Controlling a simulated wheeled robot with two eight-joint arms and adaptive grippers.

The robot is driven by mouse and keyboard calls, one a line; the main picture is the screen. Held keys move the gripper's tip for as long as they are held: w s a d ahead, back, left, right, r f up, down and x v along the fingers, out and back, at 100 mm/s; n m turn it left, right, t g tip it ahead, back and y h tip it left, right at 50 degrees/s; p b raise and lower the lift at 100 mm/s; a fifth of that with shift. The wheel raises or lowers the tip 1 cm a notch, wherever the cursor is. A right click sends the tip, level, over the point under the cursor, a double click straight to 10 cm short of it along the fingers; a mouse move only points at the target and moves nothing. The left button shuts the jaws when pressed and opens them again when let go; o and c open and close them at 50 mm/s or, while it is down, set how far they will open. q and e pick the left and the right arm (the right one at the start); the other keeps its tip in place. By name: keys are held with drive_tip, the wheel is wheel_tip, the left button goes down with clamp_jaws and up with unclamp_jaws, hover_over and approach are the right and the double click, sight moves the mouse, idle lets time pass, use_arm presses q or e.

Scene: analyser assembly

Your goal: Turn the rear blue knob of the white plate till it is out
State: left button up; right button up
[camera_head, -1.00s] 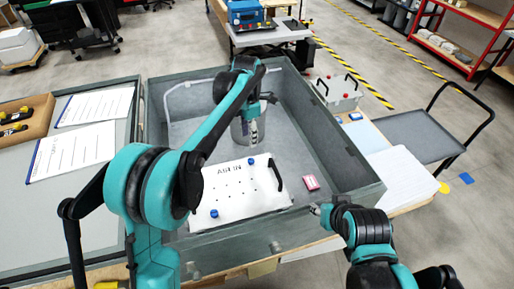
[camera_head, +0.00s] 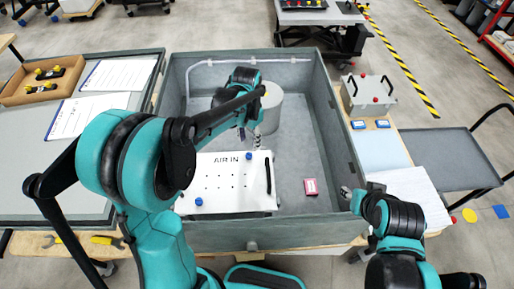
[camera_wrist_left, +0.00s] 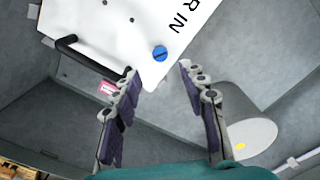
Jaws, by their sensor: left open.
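The white plate (camera_head: 225,184), marked AIR IN, lies in the grey bin. Its rear blue knob (camera_head: 249,156) sits near the plate's rear edge. Its front blue knob (camera_head: 198,201) is near the front left corner. My left gripper (camera_head: 257,140) is above and just behind the rear knob. In the left wrist view my left gripper (camera_wrist_left: 159,74) is open and empty, and the rear blue knob (camera_wrist_left: 160,53) shows just beyond the gap between its fingertips, not between them. My right gripper (camera_head: 346,192) is at the bin's right wall; its fingers are too small to read.
A grey cylinder (camera_head: 268,112) stands in the bin behind the plate, close to my left gripper. A black handle (camera_head: 268,176) rises from the plate's right side. A pink box (camera_head: 311,187) lies on the bin floor to the right. The bin walls (camera_head: 340,150) surround them.

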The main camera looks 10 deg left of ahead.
sight(249, 155)
use_arm(q)
wheel_tip(249, 155, down, 8)
drive_tip(key=shift+s+a+r+b, duration=0.1)
drive_tip(key=shift+b, duration=0.55)
clamp_jaws()
